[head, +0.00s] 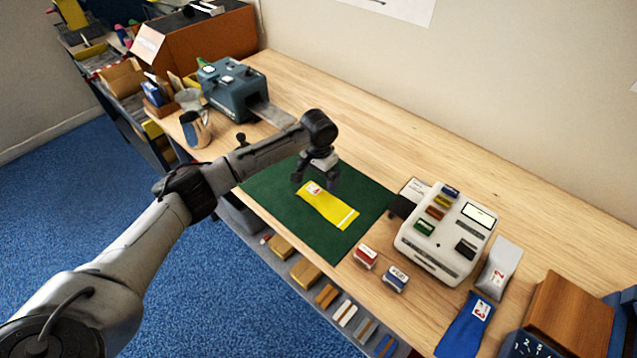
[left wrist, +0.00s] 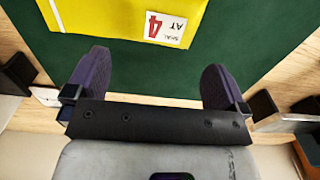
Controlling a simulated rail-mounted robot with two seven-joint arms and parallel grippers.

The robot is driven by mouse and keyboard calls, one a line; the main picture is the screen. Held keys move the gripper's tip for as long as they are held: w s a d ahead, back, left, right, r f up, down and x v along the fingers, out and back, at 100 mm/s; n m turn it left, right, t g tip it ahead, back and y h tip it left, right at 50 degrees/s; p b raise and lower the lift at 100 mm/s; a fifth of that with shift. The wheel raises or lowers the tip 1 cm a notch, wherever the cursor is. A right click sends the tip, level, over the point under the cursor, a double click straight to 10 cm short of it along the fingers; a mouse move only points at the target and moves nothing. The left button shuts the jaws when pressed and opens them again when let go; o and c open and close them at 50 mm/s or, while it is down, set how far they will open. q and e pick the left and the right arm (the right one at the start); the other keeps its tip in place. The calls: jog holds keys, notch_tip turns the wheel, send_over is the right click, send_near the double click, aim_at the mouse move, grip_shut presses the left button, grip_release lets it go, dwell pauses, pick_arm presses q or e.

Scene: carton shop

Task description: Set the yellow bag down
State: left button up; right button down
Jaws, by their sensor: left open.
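The yellow bag (head: 327,205) lies flat on the green mat (head: 269,197) on the wooden bench, with a white label near its upper left end. In the left wrist view, the yellow bag (left wrist: 120,14) shows at the top with its label, which reads "SEAL AT 4". My left gripper (head: 316,183) is just above the labelled end of the bag. Its two fingers (left wrist: 152,80) are spread wide with nothing between them, and the bag lies beyond their tips. My right gripper is in neither view.
A white device (head: 445,235) with coloured blocks stands right of the mat. Two small boxes (head: 380,268) lie at the front edge. A blue bag (head: 465,325) and a grey bag (head: 498,266) are farther right. A grey-blue machine (head: 232,88) stands at the left.

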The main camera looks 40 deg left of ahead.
pick_arm(q)
notch_tip(320, 180, up, 7)
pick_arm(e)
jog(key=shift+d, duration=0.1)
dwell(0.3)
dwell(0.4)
